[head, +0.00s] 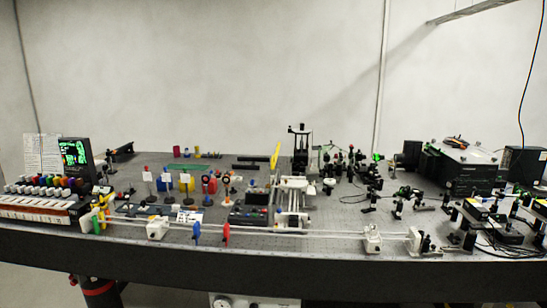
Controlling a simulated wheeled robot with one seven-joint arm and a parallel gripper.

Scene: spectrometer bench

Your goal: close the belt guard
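A thin yellow panel (275,155) stands upright, slightly tilted, near the middle of the bench. It looks like the belt guard in a raised position, but it is too small to be sure. It rises beside a white and grey mechanism (293,198) with rails. The belt itself cannot be made out. My gripper is not in view.
The dark bench (330,235) spans the picture. A long clear rail along its front edge carries a blue paddle (196,231), a red paddle (227,234) and white blocks. Optical mounts crowd the right. A screen (75,153) and a keyboard-like panel (40,208) stand left.

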